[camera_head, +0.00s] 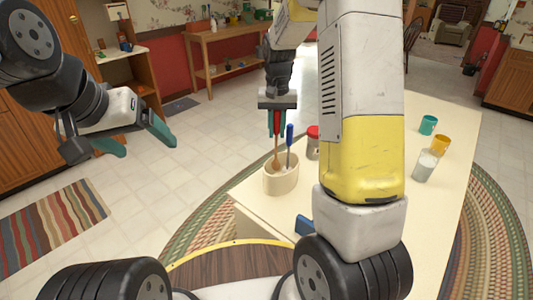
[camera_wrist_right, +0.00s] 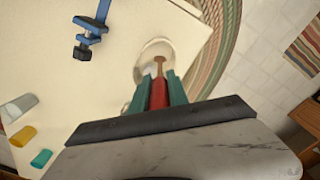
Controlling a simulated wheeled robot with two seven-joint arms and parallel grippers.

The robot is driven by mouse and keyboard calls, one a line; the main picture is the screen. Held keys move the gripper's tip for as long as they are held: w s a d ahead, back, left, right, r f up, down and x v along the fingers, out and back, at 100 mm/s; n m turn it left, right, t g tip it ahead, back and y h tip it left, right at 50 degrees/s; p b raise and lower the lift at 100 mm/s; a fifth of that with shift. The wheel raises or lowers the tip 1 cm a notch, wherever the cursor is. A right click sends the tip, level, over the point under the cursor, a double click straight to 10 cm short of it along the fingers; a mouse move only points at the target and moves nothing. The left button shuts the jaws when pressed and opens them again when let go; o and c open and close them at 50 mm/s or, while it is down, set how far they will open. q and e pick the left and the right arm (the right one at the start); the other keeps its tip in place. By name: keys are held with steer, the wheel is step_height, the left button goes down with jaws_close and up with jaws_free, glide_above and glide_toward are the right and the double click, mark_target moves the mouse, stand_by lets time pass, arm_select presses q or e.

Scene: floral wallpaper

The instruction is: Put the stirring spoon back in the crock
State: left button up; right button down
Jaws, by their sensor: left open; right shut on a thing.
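The stirring spoon has a red handle (camera_head: 277,122) and a brown lower part. My right gripper (camera_head: 276,128) is shut on the red handle, with its teal fingers on both sides, above the cream crock (camera_head: 282,183). The spoon points down, its brown end at the crock's mouth; how deep it reaches I cannot tell. In the right wrist view the red handle (camera_wrist_right: 158,94) sits between the fingers (camera_wrist_right: 159,92), and the brown end lies over the crock (camera_wrist_right: 152,47). A blue-handled utensil (camera_head: 290,135) stands in the crock. My left gripper (camera_head: 122,148) is open and empty, far left of the crock.
The crock stands on a cream table (camera_head: 245,192). A red-lidded jar (camera_head: 313,145) is close on its right. A blue clamp (camera_wrist_right: 90,34) is on the table edge.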

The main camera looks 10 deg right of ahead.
mark_target(276, 160)
step_height(276, 160, down, 8)
steer(key=shift+r, duration=0.1)
stand_by(0.4)
steer(key=c, duration=1.3)
jaws_free()
step_height(276, 160, up, 12)
steer(key=shift+f, duration=0.1)
steer(key=s+r+n+t+y, duration=0.1)
steer(key=s+r+t, duration=0.2)
steer(key=s+r, duration=0.65)
steer(key=s+t, duration=0.1)
steer(key=s, duration=0.4)
steer(key=s+a+r+n+t, duration=0.1)
steer(key=s, duration=0.4)
steer(key=s+a+r+n+t+y, duration=0.1)
steer(key=s, duration=0.4)
steer(key=shift+a, duration=0.1)
